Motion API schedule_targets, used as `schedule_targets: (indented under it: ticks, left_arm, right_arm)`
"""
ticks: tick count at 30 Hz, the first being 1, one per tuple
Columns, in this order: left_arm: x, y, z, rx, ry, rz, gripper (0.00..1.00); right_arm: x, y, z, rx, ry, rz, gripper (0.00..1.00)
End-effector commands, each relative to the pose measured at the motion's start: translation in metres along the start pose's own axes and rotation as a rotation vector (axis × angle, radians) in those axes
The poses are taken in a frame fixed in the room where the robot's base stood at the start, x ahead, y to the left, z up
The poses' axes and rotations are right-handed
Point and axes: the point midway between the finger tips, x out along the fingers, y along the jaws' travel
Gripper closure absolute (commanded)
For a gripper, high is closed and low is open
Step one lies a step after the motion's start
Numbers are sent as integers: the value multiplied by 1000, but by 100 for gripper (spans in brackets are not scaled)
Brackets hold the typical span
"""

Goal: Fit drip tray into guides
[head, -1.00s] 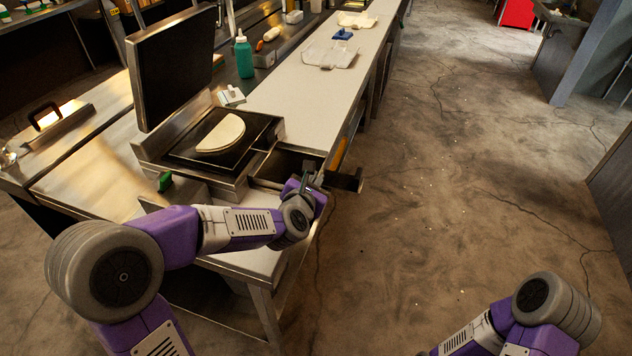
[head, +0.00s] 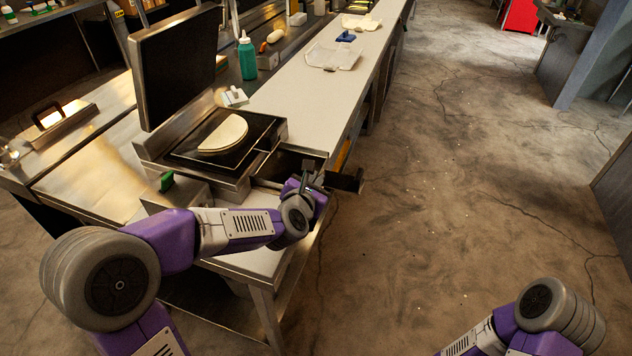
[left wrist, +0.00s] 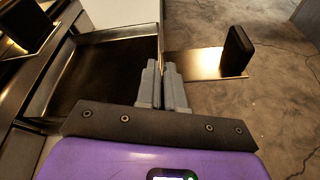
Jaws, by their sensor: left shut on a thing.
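The drip tray (head: 284,164) is a dark, open metal box at the right side of the griddle (head: 207,150). Its outer end sticks out over the counter's edge, with a flat plate and black handle (head: 346,181) above the floor. My left gripper (head: 309,174) is shut on the tray's outer wall. In the left wrist view, the fingers (left wrist: 162,72) pinch that wall, with the tray's inside (left wrist: 104,76) to the left and the black handle (left wrist: 238,51) to the right. The guides cannot be made out. My right arm shows at the bottom right; its gripper is out of view.
The griddle's lid (head: 178,66) stands raised, with folded tortillas (head: 222,134) on the plate. A green bottle (head: 246,58) and a small white box (head: 234,97) stand behind. The white counter (head: 318,92) runs away to the back. The floor to the right is clear.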

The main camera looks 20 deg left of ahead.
Motion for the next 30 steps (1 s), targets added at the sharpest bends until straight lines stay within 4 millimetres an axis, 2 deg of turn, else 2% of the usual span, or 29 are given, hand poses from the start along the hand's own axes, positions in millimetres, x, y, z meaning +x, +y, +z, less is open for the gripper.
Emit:
schedule_targets:
  ticks: [30]
  left_arm:
    - [0,6,0,1,-3,2,100]
  right_arm:
    - [2,1,0,0,0,0,57]
